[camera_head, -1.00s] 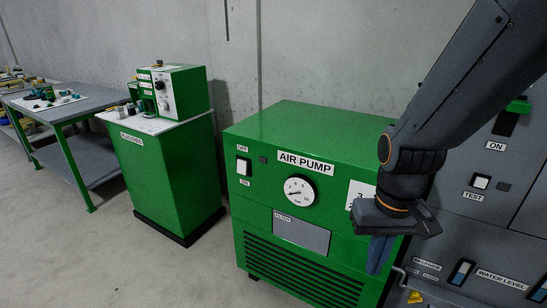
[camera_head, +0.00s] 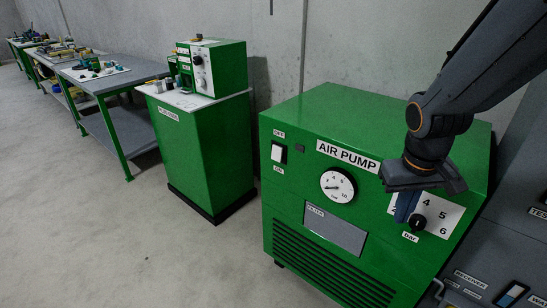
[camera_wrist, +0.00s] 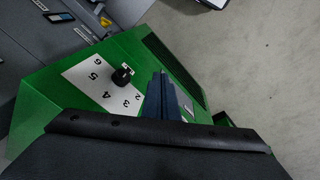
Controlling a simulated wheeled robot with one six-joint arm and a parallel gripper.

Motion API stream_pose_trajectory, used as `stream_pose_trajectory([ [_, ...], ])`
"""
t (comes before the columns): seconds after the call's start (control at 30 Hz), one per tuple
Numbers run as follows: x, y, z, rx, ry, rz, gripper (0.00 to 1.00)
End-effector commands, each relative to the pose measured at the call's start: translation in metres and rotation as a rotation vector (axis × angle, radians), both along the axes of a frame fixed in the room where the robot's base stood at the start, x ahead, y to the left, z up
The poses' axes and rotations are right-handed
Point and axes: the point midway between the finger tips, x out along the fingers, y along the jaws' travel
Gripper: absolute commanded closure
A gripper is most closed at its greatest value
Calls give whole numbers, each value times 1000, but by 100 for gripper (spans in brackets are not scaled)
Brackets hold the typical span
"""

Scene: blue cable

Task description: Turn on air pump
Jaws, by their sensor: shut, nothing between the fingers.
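The green air pump (camera_head: 340,115) stands at the right of the head view. Its white rocker switch (camera_head: 279,153) sits at the upper left of the front, between the OFF label above and the ON label below. A round gauge (camera_head: 338,186) is in the middle of the front. A black knob (camera_head: 417,222) sits on a white numbered dial plate; the knob (camera_wrist: 122,77) also shows in the wrist view. My gripper (camera_head: 403,213) is shut and empty in front of the dial plate, just left of the knob, well right of the switch. I cannot tell whether it touches the panel.
A green cabinet (camera_head: 203,150) with a green box (camera_head: 218,66) on top stands left of the pump. Farther left is a workbench (camera_head: 145,70) with small parts. A grey panel (camera_head: 480,262) stands at the right. The floor in front is clear.

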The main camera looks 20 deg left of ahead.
Motion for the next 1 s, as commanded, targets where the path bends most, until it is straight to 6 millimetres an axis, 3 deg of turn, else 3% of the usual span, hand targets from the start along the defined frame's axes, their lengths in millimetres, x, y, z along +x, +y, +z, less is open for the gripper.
stream_pose_trajectory([
  [0.03,31,34,-2,-20,-41,97,100],
  [0.1,71,82,0,-43,-110,224,100],
  [0.2,115,160,2,-65,-206,396,100],
  [0.3,140,237,4,-70,-294,544,100],
  [0.4,151,302,6,-69,-362,657,100],
  [0.5,154,346,8,-65,-408,732,100],
  [0.67,154,374,9,-61,-438,782,100],
  [1.0,154,375,9,-61,-439,782,100],
])
